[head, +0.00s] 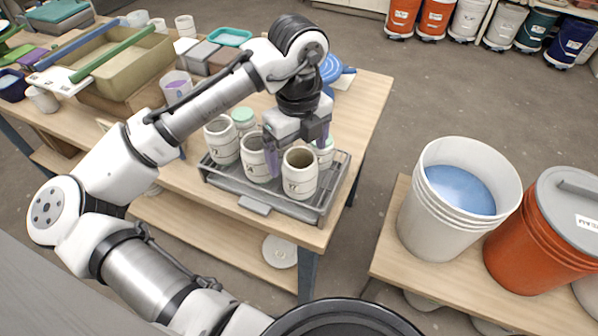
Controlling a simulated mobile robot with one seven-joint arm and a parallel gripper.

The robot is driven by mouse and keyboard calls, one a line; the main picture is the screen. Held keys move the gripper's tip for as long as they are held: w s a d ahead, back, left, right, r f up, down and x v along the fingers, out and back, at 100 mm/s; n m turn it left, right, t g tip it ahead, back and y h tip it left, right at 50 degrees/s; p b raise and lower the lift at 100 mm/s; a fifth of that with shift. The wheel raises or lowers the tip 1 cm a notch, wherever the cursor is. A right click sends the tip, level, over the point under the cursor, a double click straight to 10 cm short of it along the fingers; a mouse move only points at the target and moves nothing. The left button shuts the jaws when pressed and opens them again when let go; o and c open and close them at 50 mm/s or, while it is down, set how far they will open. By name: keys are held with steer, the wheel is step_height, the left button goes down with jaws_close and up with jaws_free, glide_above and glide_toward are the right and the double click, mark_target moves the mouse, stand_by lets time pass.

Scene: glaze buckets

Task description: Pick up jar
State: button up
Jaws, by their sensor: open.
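In the head view, several cream-white jars stand upright in a grey metal tray (325,207) on the wooden table. The front right jar (299,174) has an open top and dark lettering. A second open jar (254,158) stands at the middle, and a third open jar (221,140) at the left. A jar with a green lid (243,119) stands behind them, and another one (325,153) is partly hidden at the right. My gripper (296,157) points down over the tray. Its purple fingers are apart, one beside the middle jar and one behind the front right jar. I cannot tell whether they touch any jar.
A white bucket (428,225) with blue glaze and an orange lidded bucket (520,250) stand on a low bench at the right. Basins, trays and cups crowd the table's left part. The floor between table and bench is clear.

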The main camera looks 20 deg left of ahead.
mark_target(299, 165)
steer(key=shift+w+f+p, duration=0.2)
steer(key=shift+f+p, duration=0.25)
steer(key=shift+f, duration=1.5)
steer(key=shift+w+f+p, duration=0.15)
steer(key=shift+f+p, duration=0.25)
steer(key=shift+f, duration=1.5)
steer(key=c, duration=1.4)
steer(key=shift+o, duration=0.2)
steer(key=shift+r, duration=0.1)
